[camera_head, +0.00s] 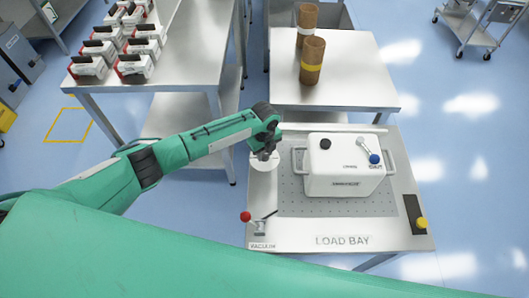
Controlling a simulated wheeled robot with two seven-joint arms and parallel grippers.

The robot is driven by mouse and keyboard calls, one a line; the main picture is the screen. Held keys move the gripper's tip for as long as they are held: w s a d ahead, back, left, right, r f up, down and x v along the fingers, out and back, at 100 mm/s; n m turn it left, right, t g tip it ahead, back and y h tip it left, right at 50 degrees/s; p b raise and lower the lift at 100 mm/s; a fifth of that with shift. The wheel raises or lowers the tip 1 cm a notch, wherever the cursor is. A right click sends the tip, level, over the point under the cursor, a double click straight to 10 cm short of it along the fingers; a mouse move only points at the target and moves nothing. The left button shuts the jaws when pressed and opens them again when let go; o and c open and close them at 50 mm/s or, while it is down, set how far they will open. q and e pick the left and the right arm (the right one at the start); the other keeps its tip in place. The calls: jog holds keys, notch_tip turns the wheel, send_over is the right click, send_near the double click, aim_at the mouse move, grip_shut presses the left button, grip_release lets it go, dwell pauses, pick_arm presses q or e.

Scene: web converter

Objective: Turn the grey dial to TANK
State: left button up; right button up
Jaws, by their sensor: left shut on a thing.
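A round pale plate (263,168) sits at the left back edge of the load bay bench. My left gripper (265,156) points down over it and is shut on the grey dial there. The fingers hide most of the dial, so its pointer and the TANK mark cannot be read. My right gripper is not in view.
A white box (343,168) with a black knob and a blue-tipped lever stands on the bench (300,235). A red-knobbed lever (246,217) is at front left, a yellow button (421,223) at front right. Brown rolls (312,62) stand on the table behind.

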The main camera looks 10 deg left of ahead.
aim_at(265, 153)
pick_arm(q)
jog(key=shift+w+r, duration=0.1)
dwell(0.5)
jog(key=o, duration=1)
jog(key=shift+c, duration=0.2)
notch_tip(265, 153, up, 14)
jog(key=b, duration=0.2)
jog(key=shift+b, duration=0.3)
jog(key=shift+f, duration=0.2)
